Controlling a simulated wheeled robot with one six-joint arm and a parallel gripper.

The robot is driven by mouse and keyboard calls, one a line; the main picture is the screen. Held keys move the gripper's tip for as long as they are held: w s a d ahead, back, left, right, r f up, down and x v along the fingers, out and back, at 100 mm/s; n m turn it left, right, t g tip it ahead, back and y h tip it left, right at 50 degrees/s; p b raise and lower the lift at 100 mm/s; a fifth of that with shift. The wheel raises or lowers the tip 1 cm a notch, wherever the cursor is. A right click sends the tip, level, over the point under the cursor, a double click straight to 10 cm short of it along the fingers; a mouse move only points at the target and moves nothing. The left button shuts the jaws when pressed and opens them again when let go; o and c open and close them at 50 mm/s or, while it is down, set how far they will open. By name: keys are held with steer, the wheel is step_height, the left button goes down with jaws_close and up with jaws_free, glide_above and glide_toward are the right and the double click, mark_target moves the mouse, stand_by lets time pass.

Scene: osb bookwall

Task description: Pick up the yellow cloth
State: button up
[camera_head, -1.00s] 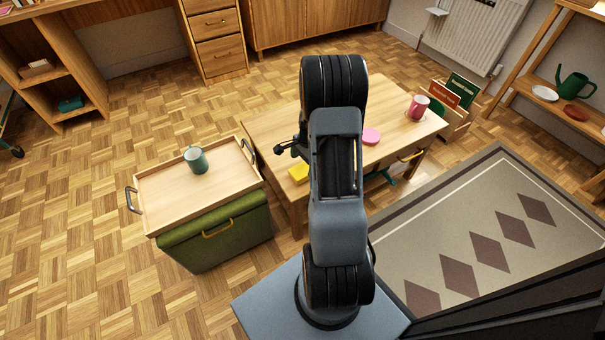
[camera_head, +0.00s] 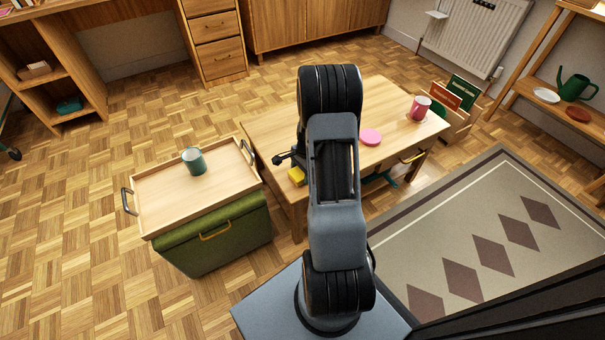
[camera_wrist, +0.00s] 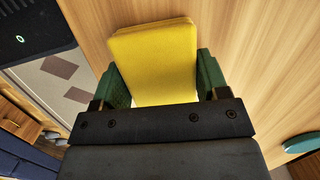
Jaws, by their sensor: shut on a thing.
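The yellow cloth (camera_head: 296,176) is a small folded pad at the near left part of the low wooden table (camera_head: 258,130). My gripper (camera_head: 287,162) is at the cloth, with my arm hiding part of the table behind it. In the wrist view the cloth (camera_wrist: 153,62) sits between the two green fingers of my gripper (camera_wrist: 160,82), which is shut on it. The tabletop (camera_wrist: 255,55) shows close behind the cloth. Whether the cloth still touches the table I cannot tell.
A pink disc (camera_head: 370,137) and a pink mug (camera_head: 419,108) are on the table to the right. A wooden tray (camera_head: 152,205) with a teal mug (camera_head: 193,161) stands on a green box (camera_head: 222,238) at the left. Bare parquet lies beyond.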

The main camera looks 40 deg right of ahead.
steer(key=shift+c, duration=1.2)
steer(key=shift+r, duration=0.15)
steer(key=shift+r, duration=0.25)
steer(key=r+p, duration=0.1)
steer(key=r, duration=0.1)
steer(key=r+p, duration=0.1)
steer(key=shift+w+r, duration=0.35)
steer(key=shift+w, duration=0.05)
steer(key=w+a+r+p, duration=0.1)
steer(key=w+r+p, duration=0.1)
steer(key=w+r, duration=0.2)
steer(key=w+r+p, duration=0.2)
steer(key=w+r, duration=0.2)
steer(key=w, duration=0.5)
steer(key=shift+a+r+p, duration=0.25)
steer(key=shift+a+p, duration=0.1)
steer(key=shift+a, duration=0.05)
